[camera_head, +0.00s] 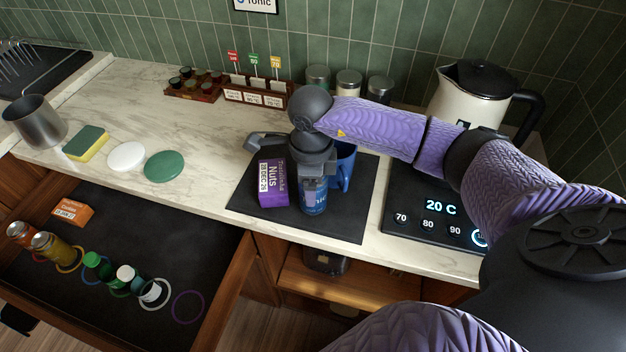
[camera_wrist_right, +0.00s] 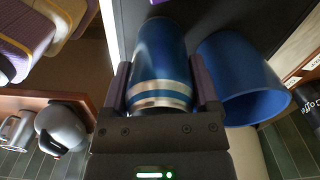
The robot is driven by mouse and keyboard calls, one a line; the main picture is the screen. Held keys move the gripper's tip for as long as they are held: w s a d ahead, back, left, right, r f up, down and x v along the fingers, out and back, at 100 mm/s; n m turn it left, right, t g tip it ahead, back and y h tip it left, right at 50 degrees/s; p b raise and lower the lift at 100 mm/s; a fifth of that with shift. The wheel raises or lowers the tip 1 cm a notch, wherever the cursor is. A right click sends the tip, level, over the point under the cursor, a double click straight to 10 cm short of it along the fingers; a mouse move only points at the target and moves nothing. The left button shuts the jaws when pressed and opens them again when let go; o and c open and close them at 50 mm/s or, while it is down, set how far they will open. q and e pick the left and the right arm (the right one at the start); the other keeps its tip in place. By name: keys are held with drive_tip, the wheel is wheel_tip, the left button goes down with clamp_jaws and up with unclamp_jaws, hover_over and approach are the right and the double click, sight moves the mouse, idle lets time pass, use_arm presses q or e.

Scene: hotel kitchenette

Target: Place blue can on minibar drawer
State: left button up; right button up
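The blue can (camera_head: 314,200) stands on the dark mat (camera_head: 345,228) on the counter. In the right wrist view the blue can (camera_wrist_right: 160,60) with pale bands lies between my right gripper's two fingers (camera_wrist_right: 162,85). They are very close to its sides; I cannot tell whether they press on it. In the head view my right gripper (camera_head: 313,185) points down at the can and hides part of it. The open minibar drawer (camera_head: 150,225) is at lower left, with a dark liner, coloured rings and several bottles and cans. A purple ring (camera_head: 187,307) is empty. My left gripper is not in view.
A purple Nuts box (camera_head: 272,183) is left of the can, and a blue mug (camera_head: 344,165) is close behind it to the right. A kettle (camera_head: 470,95) and its control panel (camera_head: 430,215) are at right. An orange box (camera_head: 73,211) lies in the drawer's back left.

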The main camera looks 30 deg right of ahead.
clamp_jaws()
